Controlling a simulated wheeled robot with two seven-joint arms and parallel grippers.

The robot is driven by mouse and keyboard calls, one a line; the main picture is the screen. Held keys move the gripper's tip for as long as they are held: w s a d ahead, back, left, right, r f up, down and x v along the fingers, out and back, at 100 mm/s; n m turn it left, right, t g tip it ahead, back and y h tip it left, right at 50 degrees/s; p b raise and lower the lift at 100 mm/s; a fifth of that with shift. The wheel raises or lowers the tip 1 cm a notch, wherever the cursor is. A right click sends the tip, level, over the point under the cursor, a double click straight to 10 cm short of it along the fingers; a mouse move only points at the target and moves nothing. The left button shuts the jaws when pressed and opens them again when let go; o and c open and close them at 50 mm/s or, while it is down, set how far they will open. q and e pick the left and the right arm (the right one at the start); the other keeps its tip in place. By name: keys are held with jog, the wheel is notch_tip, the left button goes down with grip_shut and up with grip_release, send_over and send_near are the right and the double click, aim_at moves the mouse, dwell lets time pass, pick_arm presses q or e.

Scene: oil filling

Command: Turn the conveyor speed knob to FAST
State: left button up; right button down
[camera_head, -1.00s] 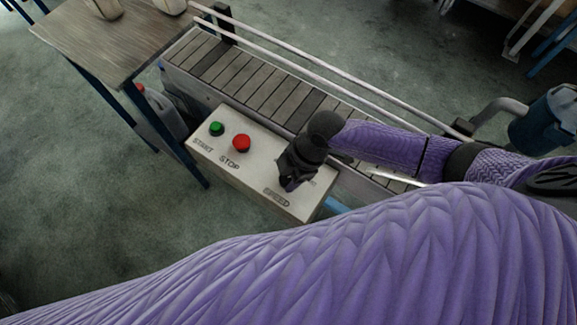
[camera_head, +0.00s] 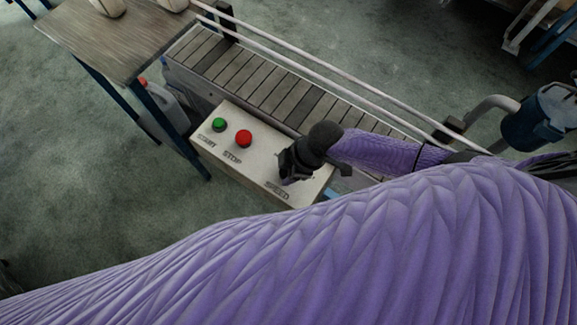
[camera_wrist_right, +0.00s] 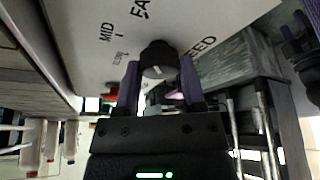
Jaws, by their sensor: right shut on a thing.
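The speed knob (camera_wrist_right: 158,58) is a dark round knob with a white pointer mark, seen in the right wrist view on a pale panel. MID, part of FAST and part of SPEED are printed around it; which label the mark points at is unclear. My right gripper (camera_wrist_right: 159,78) is shut on the knob, a finger on each side. In the head view my right gripper (camera_head: 292,172) covers the knob, above the SPEED label on the control box (camera_head: 262,170). My left gripper is not in view.
A green START button (camera_head: 219,124) and a red STOP button (camera_head: 243,138) sit on the box, left of the gripper. The slatted conveyor (camera_head: 268,84) with rails runs behind. A wooden table (camera_head: 118,40) stands at left, with a jug (camera_head: 165,103) near its leg.

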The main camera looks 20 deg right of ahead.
jog(key=shift+c, duration=0.9)
grip_release()
jog(key=shift+r, duration=0.1)
jog(key=p+v, duration=0.3)
jog(key=v, duration=0.6)
jog(key=shift+r, duration=0.35)
jog(key=shift+d, duration=0.1)
